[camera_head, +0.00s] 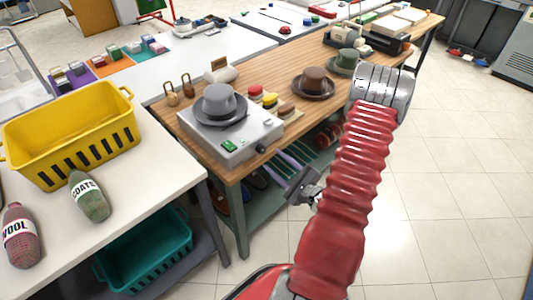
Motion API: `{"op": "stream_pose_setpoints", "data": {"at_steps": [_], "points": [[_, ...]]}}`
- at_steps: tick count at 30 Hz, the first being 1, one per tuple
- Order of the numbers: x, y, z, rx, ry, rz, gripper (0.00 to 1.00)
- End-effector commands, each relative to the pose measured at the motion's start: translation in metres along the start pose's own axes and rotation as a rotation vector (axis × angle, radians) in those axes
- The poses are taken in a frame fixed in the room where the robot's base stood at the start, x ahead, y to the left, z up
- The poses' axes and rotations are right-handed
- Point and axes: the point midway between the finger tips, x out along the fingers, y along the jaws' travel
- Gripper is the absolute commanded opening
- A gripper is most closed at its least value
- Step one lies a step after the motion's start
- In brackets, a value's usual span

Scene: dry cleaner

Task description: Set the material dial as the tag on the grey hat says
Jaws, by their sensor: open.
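The grey hat (219,103) sits brim down on top of a white boxy machine (205,146) on the wooden bench. No readable tag shows on the hat from here. A dark round knob (261,149) is on the machine's front right side, beside green panels or buttons (229,146); its marks and setting are too small to read. My gripper (297,180) is small and partly seen beside my red arm, in front of the bench and below its top. It is open, apart from the knob, and holds nothing that I can see.
A brown hat (313,83) and a green hat (345,61) stand farther along the bench. Red, yellow and brown round items (270,99) lie beside the machine.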

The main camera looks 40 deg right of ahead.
Motion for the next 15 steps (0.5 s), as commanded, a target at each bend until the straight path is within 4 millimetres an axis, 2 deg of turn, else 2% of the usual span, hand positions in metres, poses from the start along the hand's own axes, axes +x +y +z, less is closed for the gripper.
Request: {"op": "stream_pose_setpoints", "data": {"at_steps": [9, 15], "points": [[0.037, 0.001, 0.001, -0.001, -0.003, 0.002, 0.44], [0.056, 0.001, 0.0, -0.001, -0.001, 0.002, 0.44]]}}
